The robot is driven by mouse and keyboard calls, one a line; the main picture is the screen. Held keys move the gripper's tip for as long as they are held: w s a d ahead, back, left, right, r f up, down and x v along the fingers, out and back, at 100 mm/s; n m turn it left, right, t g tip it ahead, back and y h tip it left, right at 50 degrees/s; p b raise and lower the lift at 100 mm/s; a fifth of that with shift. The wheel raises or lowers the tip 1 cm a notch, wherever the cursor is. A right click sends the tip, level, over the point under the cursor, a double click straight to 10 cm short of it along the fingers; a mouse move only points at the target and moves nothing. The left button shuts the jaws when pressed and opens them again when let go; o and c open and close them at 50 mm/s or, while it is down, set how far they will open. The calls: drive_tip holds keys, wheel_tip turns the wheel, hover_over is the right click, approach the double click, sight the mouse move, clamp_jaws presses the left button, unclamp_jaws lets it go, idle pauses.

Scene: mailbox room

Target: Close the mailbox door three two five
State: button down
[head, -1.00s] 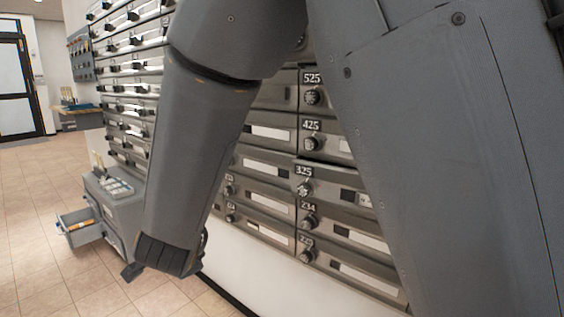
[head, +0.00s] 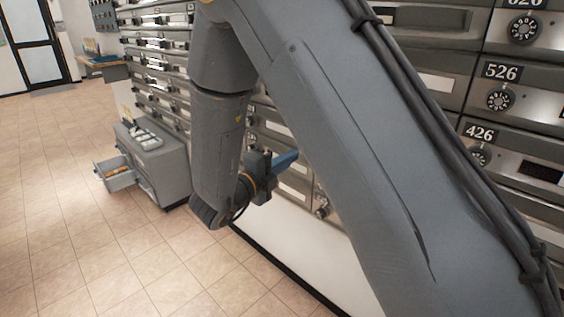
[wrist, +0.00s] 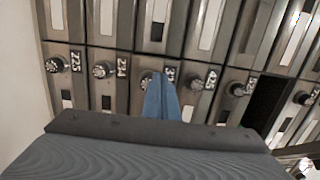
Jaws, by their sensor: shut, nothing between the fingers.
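The mailbox door 325 (wrist: 135,100) is in the wrist view, behind my gripper. Its dial and part of its number label (wrist: 171,73) show beside the blue fingertips, and the rest is covered. My gripper (wrist: 161,80) is shut, with its blue fingers together and nothing between them. In the head view my gripper (head: 286,160) points right, at the mailbox wall, and my arm hides door 325. I cannot tell whether the fingers touch the door, or whether it stands ajar or flush.
A dark rectangular patch (wrist: 268,102) lies beyond 525. A grey cabinet with an open drawer (head: 115,178) stands on the floor at left. The tiled floor (head: 80,240) in front is clear.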

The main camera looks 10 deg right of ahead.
drive_tip(key=x, duration=0.8)
drive_tip(key=shift+w, duration=0.25)
drive_tip(key=shift+d, duration=0.1)
drive_tip(key=w+d+m+g+h+b, duration=0.1)
drive_tip(key=w+d, duration=0.1)
drive_tip(key=shift+w+d+f, duration=0.1)
drive_tip(key=shift+w+d, duration=0.3)
drive_tip(key=shift+w+d+r+g, duration=0.1)
drive_tip(key=shift+r+g, duration=0.15)
drive_tip(key=shift+g, duration=0.15)
